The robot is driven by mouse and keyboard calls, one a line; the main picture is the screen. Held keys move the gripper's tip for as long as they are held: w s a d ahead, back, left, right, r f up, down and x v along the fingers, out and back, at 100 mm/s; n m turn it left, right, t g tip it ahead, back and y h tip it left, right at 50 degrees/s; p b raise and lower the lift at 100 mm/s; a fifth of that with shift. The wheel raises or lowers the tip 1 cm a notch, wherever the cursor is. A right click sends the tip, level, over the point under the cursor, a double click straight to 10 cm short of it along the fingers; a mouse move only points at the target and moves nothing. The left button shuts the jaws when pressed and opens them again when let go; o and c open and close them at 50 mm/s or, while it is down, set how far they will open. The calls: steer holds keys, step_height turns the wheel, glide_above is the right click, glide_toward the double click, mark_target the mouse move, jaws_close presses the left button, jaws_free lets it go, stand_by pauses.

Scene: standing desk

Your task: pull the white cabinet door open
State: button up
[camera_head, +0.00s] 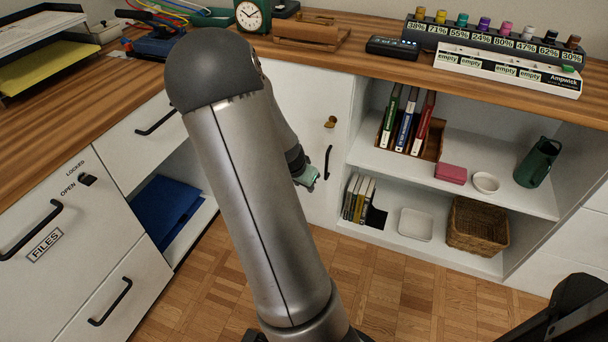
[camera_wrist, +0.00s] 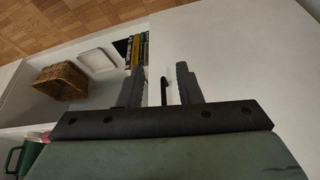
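The white cabinet door (camera_head: 300,105) is in the middle of the head view, looking closed beside the open shelves. Its black vertical handle (camera_head: 327,162) is near its right edge, below a brass-coloured lock piece (camera_head: 330,122). My gripper (camera_head: 312,180) is in front of the door's lower part, just left of the handle, partly hidden by my arm. In the wrist view, my gripper (camera_wrist: 160,70) is open with its two grey fingers apart. The handle (camera_wrist: 164,90) shows between the fingers, with visible gaps on both sides. The door (camera_wrist: 235,65) fills the right side there.
Open shelves (camera_head: 480,190) with books, a basket (camera_head: 478,225) and a green jug (camera_head: 539,162) stand right of the door. Drawers (camera_head: 85,235) and a blue folder (camera_head: 165,210) are at left. The wooden floor (camera_head: 380,285) before the shelves is clear.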

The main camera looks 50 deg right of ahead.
mark_target(326, 161)
steer(key=d+b, duration=0.1)
steer(key=d, duration=0.3)
steer(key=w+d+f+b, duration=0.1)
steer(key=d+b, duration=0.1)
steer(key=d, duration=0.2)
steer(key=d+b, duration=0.1)
steer(key=d, duration=0.3)
steer(key=shift+w+d+f, duration=0.25)
steer(key=shift+w, duration=0.15)
steer(key=shift+w+d+f+b, duration=0.1)
steer(key=shift+d+f+b, duration=0.15)
steer(key=shift+f+b, duration=0.25)
jaws_close()
